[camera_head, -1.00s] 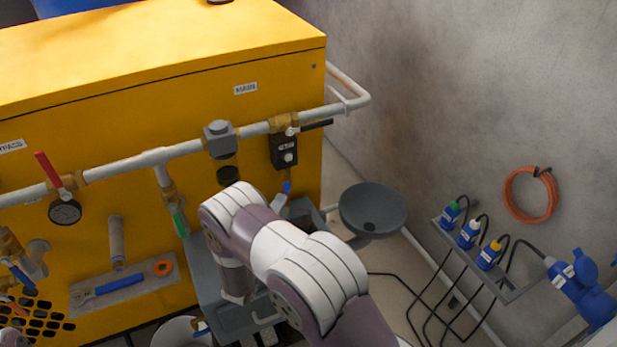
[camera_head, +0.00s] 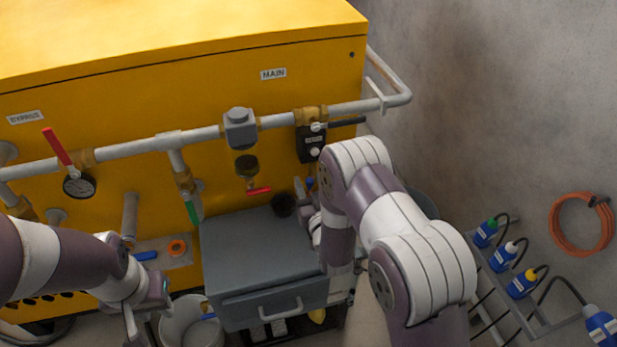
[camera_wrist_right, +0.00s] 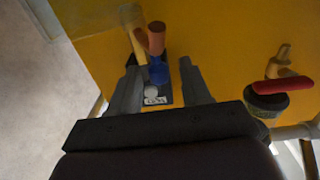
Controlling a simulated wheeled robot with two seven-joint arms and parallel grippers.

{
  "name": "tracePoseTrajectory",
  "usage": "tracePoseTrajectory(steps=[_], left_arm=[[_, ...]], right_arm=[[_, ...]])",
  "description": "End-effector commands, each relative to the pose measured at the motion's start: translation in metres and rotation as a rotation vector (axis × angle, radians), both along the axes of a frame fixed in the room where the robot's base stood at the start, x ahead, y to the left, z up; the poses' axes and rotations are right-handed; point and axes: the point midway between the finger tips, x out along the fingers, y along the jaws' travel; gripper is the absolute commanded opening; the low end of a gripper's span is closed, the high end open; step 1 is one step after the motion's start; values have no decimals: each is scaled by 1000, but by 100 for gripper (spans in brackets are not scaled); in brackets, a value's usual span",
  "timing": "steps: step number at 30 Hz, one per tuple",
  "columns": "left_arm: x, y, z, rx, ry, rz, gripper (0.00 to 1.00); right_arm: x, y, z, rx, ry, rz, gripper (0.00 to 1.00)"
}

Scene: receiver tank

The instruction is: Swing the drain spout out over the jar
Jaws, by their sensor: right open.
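The black drain unit (camera_head: 311,143) hangs below the white pipe at the right end of the yellow housing. In the right wrist view its black body (camera_wrist_right: 153,99), a blue part (camera_wrist_right: 158,71) and a copper-coloured spout (camera_wrist_right: 155,38) lie between the fingers. My right gripper (camera_wrist_right: 160,78) is open around this area; contact cannot be told. In the head view my arm mostly hides it. A dark round thing (camera_head: 284,205) sits at the grey cabinet's back edge; I cannot tell whether it is the jar. My left gripper (camera_head: 150,308) is low at the left, its opening unclear.
The grey cabinet (camera_head: 255,255) stands below the pipe. A white bucket (camera_head: 182,325) is at its left. A red-handled valve (camera_head: 259,190) is left of the drain unit, also in the right wrist view (camera_wrist_right: 283,86). Bottles (camera_head: 503,255) sit in a wall rack at right.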

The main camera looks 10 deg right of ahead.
Motion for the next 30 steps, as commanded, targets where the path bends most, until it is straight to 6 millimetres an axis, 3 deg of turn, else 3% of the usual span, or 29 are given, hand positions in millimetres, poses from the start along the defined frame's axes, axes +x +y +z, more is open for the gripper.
tracePoseTrajectory(steps=[6,14,15,19,26,30], left_arm=[[0,0,-5,0,0,0,33],[0,0,-5,0,0,0,33],[0,0,-5,0,0,0,33],[0,0,-5,0,0,0,33],[0,0,-5,0,0,0,33],[0,0,-6,0,0,0,33]], right_arm=[[28,-1,-1,-2,0,-1,48],[31,0,0,-2,0,-1,48],[31,0,0,-2,0,-1,44],[31,0,0,-2,0,-1,2],[31,-1,1,-2,-2,2,0],[32,-3,1,-1,-3,86,0]])
